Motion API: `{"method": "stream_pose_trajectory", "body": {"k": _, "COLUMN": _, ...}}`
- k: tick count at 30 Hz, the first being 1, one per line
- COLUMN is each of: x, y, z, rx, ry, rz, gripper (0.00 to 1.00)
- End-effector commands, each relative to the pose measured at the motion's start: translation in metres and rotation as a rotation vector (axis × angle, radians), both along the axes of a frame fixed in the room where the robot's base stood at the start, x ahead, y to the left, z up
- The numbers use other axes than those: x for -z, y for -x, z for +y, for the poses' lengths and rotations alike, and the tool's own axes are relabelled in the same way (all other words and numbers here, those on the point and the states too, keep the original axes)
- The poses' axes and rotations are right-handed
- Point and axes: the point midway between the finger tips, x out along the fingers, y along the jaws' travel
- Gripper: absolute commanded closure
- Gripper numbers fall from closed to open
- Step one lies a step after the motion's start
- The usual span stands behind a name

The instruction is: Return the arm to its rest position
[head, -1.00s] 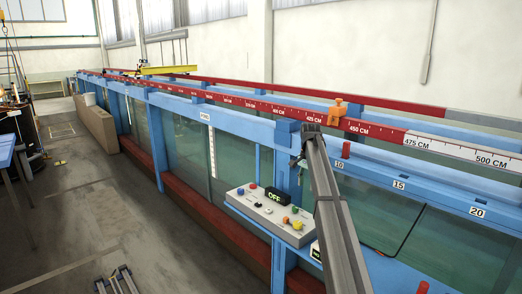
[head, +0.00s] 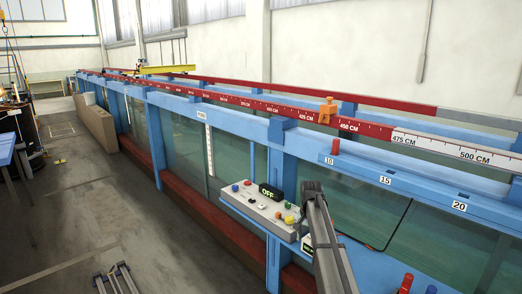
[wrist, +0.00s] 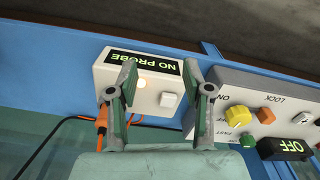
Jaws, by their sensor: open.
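My gripper (wrist: 164,85) is open and empty in the wrist view, its two fingers apart over a small white box (wrist: 145,88). An orange plug and cable sit at the box's left end, beside the left finger. Whether the fingers touch the box cannot be told. In the head view my arm (head: 325,240) rises from the bottom edge beside the control panel (head: 243,206). My gripper is hidden there.
The panel also shows at the right in the wrist view (wrist: 230,90), with knobs and an OFF display. The long blue glass flume (head: 240,122) carries a red rail with an orange block (head: 327,110). The floor (head: 80,220) at left is largely clear.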

Motion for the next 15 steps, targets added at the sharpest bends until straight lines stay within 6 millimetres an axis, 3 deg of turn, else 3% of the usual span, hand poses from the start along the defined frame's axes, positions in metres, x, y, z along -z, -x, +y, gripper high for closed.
{"method": "stream_pose_trajectory", "body": {"k": 1, "x": 0.03, "y": 0.039, "z": 0.001, "rx": -0.038, "ry": -0.001, "rz": 0.007, "gripper": 0.5}}
{"method": "stream_pose_trajectory", "body": {"k": 6, "x": 0.107, "y": 0.13, "z": 0.005, "rx": -0.188, "ry": -0.001, "rz": 0.005, "gripper": 0.5}}
{"method": "stream_pose_trajectory", "body": {"k": 10, "x": 0.154, "y": 0.203, "z": 0.007, "rx": -0.303, "ry": -0.001, "rz": 0.004, "gripper": 0.5}}
{"method": "stream_pose_trajectory", "body": {"k": 15, "x": 0.193, "y": 0.283, "z": 0.01, "rx": -0.432, "ry": -0.001, "rz": 0.001, "gripper": 0.5}}
